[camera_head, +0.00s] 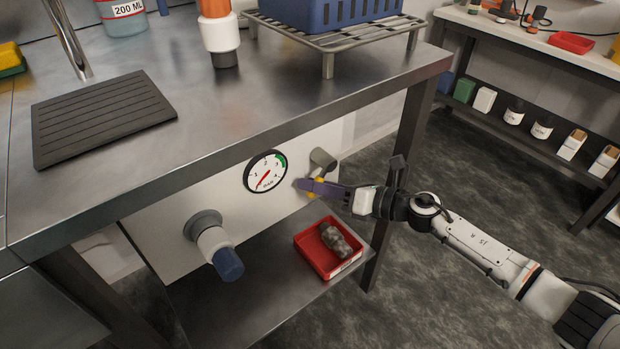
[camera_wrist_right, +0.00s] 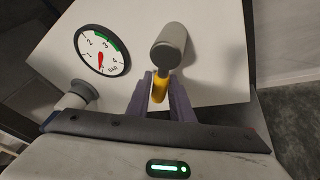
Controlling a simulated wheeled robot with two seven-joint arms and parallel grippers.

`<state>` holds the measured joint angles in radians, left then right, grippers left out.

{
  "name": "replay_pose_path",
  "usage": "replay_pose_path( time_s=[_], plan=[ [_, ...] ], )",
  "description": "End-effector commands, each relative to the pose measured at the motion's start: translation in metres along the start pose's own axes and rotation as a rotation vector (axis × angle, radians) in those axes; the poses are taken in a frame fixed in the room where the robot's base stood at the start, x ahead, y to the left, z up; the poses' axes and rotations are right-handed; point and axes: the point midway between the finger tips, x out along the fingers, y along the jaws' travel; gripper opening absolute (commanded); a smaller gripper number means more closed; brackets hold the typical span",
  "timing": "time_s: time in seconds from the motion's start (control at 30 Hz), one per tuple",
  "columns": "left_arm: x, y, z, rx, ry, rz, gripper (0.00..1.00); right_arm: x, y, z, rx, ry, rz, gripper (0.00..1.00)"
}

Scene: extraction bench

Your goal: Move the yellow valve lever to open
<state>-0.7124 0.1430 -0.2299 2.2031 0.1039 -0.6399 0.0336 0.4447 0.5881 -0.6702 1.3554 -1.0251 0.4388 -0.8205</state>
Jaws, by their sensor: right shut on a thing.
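The yellow valve lever (camera_wrist_right: 159,88) extends from a grey cylindrical valve body (camera_wrist_right: 168,45) on the white panel. In the head view only a little of the lever (camera_head: 317,187) shows beside the grey valve body (camera_head: 322,160). My right gripper (camera_head: 310,186) is shut on the lever. Its two purple fingers (camera_wrist_right: 160,92) stand on either side of the lever in the right wrist view. The round gauge (camera_head: 265,171) is left of the valve, with a red needle and a green arc. My left gripper is not in view.
A grey fitting with a blue-ended knob (camera_head: 228,262) sticks out from the panel at lower left. A red tray (camera_head: 318,262) with a grey object lies on the lower shelf. The bench top's edge (camera_head: 300,120) overhangs the panel. Open floor lies to the right.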

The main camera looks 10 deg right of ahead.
Motion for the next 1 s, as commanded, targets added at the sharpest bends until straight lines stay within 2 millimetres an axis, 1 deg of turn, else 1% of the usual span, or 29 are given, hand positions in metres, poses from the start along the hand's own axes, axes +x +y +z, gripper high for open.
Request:
replay_pose_path(
  time_s=[0.03,0.2,0.5,0.7,1.0],
  plan=[
    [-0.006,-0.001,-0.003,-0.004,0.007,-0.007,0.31,-0.002,-0.002,0.003,-0.045,0.011,-0.022,0.00],
    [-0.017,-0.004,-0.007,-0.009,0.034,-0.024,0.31,-0.004,-0.011,0.004,-0.189,0.042,-0.082,0.00],
    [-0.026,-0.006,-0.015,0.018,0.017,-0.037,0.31,-0.008,-0.024,0.007,-0.411,0.090,-0.174,0.00],
    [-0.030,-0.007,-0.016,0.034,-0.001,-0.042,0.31,-0.010,-0.030,0.009,-0.514,0.111,-0.218,0.00],
    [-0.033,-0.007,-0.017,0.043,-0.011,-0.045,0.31,-0.012,-0.035,0.010,-0.588,0.126,-0.248,0.00]
  ],
)
